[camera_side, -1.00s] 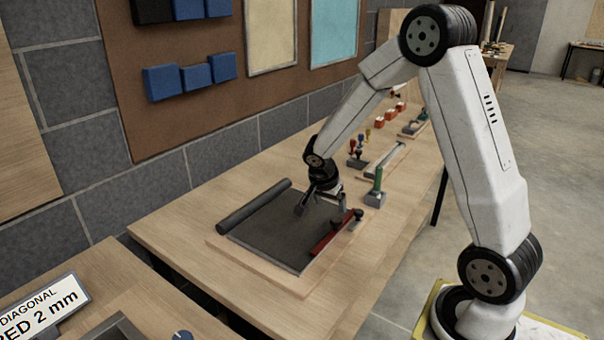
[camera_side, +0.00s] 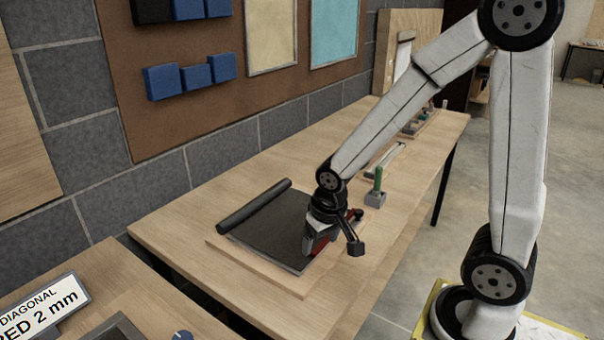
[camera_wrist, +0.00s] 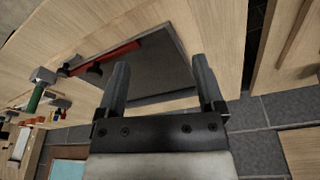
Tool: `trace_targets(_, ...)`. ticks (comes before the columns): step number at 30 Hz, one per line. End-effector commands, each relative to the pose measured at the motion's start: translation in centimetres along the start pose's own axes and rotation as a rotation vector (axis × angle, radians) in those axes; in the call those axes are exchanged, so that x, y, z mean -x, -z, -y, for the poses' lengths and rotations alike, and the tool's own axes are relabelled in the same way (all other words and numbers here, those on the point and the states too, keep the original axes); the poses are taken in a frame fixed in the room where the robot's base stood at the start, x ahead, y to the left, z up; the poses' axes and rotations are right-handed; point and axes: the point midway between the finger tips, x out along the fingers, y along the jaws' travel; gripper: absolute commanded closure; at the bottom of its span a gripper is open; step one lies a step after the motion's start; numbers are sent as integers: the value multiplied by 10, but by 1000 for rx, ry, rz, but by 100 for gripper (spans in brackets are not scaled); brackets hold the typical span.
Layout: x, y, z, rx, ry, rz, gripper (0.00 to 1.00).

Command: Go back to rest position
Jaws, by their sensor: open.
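My gripper (camera_side: 318,240) is low over the front right part of the dark plate (camera_side: 265,232) on the workbench (camera_side: 170,235). It is open; in the wrist view its two fingers (camera_wrist: 163,72) stand apart with nothing between them. A red bar with dark knobs (camera_wrist: 112,57) lies along one edge of the plate, left of the fingers in the wrist view. In the side view my gripper partly hides the red bar, and I cannot tell whether they touch.
A dark roller (camera_side: 254,205) lies along the plate's far edge. A green-handled tool (camera_side: 377,181) stands on a grey block to the right. Several small things line the bench farther back. The wall with blue bins (camera_side: 179,77) rises behind; the bench's front left is bare.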

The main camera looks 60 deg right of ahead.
Motion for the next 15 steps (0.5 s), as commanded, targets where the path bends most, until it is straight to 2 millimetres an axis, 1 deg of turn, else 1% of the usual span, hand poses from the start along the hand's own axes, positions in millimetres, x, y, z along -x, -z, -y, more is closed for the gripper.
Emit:
trace_targets(3, 4, -14, 10, 129, 34, -11, 13)
trace_targets(6, 7, -24, 15, 218, 55, -21, 13)
trace_targets(10, 9, -32, 19, 295, 72, -30, 13)
trace_targets(15, 9, -36, 21, 333, 79, -35, 13)
